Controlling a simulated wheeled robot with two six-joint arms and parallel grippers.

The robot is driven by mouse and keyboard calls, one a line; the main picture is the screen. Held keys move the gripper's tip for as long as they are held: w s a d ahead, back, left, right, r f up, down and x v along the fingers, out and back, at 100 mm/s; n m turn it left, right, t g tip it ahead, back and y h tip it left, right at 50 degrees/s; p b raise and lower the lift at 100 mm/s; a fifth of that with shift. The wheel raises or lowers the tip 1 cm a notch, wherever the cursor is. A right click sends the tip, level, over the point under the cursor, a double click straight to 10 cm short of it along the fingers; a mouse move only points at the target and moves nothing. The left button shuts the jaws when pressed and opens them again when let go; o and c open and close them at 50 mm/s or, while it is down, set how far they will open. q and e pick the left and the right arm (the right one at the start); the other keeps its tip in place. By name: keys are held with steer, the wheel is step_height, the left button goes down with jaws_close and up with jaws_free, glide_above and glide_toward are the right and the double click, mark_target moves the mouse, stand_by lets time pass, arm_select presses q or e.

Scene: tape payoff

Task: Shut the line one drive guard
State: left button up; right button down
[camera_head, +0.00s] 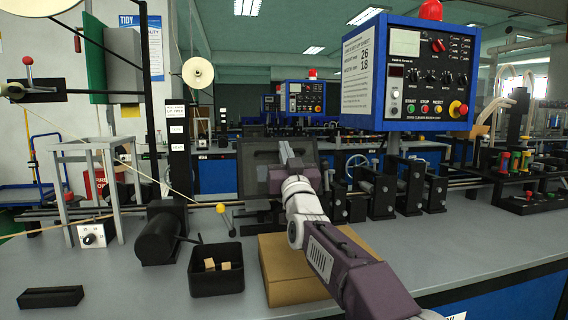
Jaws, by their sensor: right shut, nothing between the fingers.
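A dark, framed panel (254,158), which looks like the line one drive guard, stands at the back of the near bench. It looks upright, but I cannot tell how it sits on its hinge. My right gripper (284,152) is in front of the panel, shut and empty, and covers part of it. I cannot tell whether it touches the panel. The panel's lower edge and whatever lies behind it are partly hidden by my right gripper. My left gripper is not in view.
A cardboard box (280,279) lies under my right arm. Beside it is a black bin (217,281) with small tan blocks. A black motor-like cylinder (158,238) stands left. A blue control box (408,75) rises at right. The front right bench (450,240) is clear.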

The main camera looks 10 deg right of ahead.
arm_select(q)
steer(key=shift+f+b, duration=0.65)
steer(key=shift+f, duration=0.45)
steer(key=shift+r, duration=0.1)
